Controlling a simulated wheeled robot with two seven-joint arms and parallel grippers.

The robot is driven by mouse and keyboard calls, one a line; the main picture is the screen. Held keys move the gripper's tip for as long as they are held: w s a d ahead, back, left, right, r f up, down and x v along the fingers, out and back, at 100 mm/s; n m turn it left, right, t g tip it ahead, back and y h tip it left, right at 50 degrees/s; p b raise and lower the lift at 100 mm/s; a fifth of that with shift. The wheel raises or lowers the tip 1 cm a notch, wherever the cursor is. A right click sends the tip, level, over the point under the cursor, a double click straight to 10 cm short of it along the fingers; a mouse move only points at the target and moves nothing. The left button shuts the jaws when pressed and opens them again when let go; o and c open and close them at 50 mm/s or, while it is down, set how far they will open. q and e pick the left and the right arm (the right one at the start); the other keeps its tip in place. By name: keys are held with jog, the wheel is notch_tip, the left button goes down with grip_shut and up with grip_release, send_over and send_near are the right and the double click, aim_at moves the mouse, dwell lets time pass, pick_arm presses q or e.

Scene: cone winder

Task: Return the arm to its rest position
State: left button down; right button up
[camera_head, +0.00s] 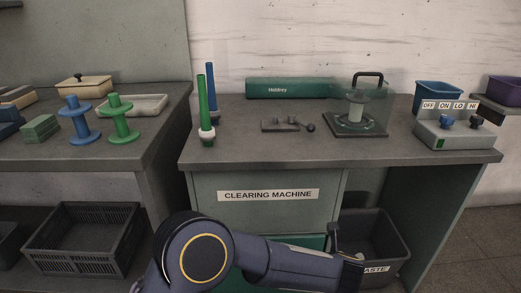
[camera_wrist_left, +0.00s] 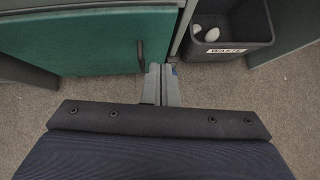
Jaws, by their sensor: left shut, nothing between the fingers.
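My left arm (camera_head: 290,262) crosses the bottom of the head view, in front of the clearing machine and reaching right towards the waste bin (camera_head: 385,235). My left gripper (camera_wrist_left: 162,84) shows in the wrist view with its two fingers together and nothing between them. It points at the gap between the green door (camera_wrist_left: 80,40) and the waste bin, just by the door's dark handle (camera_wrist_left: 140,57). Whether the fingers touch anything is hard to tell. My right gripper is not in view.
The clearing machine's bench (camera_head: 240,165) carries a green rod (camera_head: 203,100), a clear-covered device (camera_head: 355,115) and a control box (camera_head: 455,135). The left table holds blue (camera_head: 80,120) and green (camera_head: 120,122) spools. A dark crate (camera_head: 85,240) sits below. Carpet is free at right.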

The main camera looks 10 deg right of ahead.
pick_arm(q)
jog(key=w+a+r+m+t+h, duration=0.1)
jog(key=w+a+r+m+h, duration=0.2)
jog(key=r, duration=0.5)
jog(key=w+a+r+m+t+h, duration=0.1)
jog(key=w+a+r+m, duration=0.4)
jog(key=r, duration=0.3)
jog(key=s+a+r+m+h, duration=0.1)
jog(key=s+a+r+m, duration=0.1)
jog(key=a+r+m, duration=0.4)
jog(key=s+a+r+m+h, duration=0.2)
jog(key=s+a+m, duration=0.1)
jog(key=a, duration=0.5)
jog(key=s+a+f+m+g+y, duration=0.1)
jog(key=s+a+f+m+g, duration=0.1)
jog(key=s+a+m, duration=0.75)
jog(key=s+a+f+m+g+y, duration=0.2)
jog(key=s+a+f+m, duration=0.1)
jog(key=s+a+f, duration=0.4)
jog(key=s+a+f+m+g+y, duration=0.1)
jog(key=s+a+f+m+y, duration=0.1)
jog(key=s+a, duration=0.6)
notch_tip(320, 180, up, 30)
jog(key=s+d+p, duration=0.1)
jog(key=d+p, duration=0.1)
jog(key=p, duration=2.8)
jog(key=shift+s, duration=0.3)
jog(key=shift+d+m, duration=0.1)
jog(key=shift+m, duration=0.15)
